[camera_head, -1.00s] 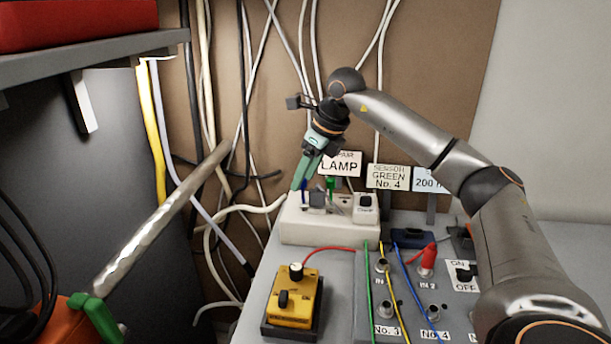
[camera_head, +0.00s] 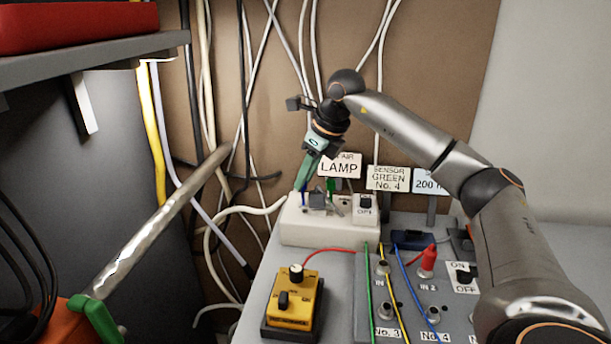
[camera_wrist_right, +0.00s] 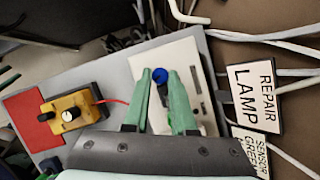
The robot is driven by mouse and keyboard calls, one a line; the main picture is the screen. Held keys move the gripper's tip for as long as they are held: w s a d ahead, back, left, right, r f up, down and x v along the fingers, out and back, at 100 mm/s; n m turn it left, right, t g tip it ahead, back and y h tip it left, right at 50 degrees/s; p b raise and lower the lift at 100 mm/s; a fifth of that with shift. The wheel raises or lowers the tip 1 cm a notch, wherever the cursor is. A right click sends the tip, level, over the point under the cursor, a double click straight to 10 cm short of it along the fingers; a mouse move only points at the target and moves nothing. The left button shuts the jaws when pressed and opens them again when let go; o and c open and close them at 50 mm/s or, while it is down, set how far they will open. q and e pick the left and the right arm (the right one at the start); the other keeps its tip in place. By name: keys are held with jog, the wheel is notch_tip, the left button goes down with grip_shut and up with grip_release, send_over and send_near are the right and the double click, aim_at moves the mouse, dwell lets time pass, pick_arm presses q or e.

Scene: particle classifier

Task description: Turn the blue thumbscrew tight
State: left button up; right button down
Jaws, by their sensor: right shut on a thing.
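The blue thumbscrew (camera_wrist_right: 160,77) shows in the right wrist view as a round blue knob on the white box. My right gripper (camera_wrist_right: 161,80) has its two green fingers on either side of it, shut on it. In the head view my right gripper (camera_head: 302,186) reaches down to the left part of the white box (camera_head: 330,233). There the fingers mostly hide the thumbscrew. My left gripper is not clearly in view.
The LAMP sign (camera_head: 339,166) stands close to the right of my right gripper. A yellow box (camera_head: 293,304) with knobs sits in front, and a grey panel (camera_head: 437,300) with sockets and wires lies to the right. Loose cables hang behind.

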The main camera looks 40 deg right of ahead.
jog(key=shift+a+r+m+h+p, duration=0.15)
jog(key=shift+m+h+p, duration=0.25)
jog(key=shift+m+p, duration=1)
jog(key=shift+p, duration=0.05)
jog(key=shift+h, duration=0.4)
jog(key=c, duration=0.7)
grip_release()
